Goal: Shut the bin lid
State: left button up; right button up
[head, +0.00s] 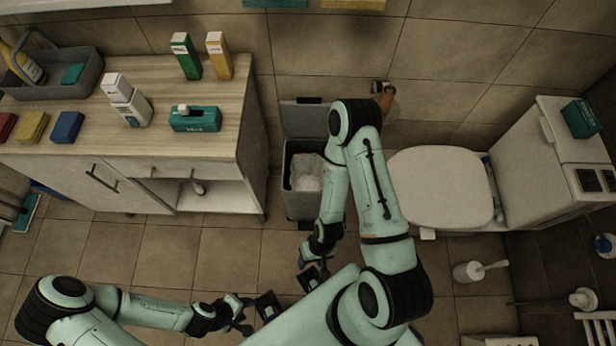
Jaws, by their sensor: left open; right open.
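The grey bin (300,205) stands on the floor between the cabinet and the toilet, with a pale liner or rubbish inside it. Its dark grey lid (304,120) is up, tilted back toward the tiled wall. My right forearm hangs over the bin's right side and hides part of its opening. My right gripper (313,269) is open and empty, in front of the bin and apart from the lid. My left gripper (257,311) is open and empty, low over the floor at the bottom, further from the bin.
The wooden-topped cabinet (170,75) on the left carries boxes, a caddy and a tissue box (194,120). The white toilet (437,185) stands close on the right. A toilet brush (477,270) is on the floor. Bare floor lies in front of the cabinet.

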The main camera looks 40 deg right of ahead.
aim_at(305, 117)
jog(key=z, duration=1.25)
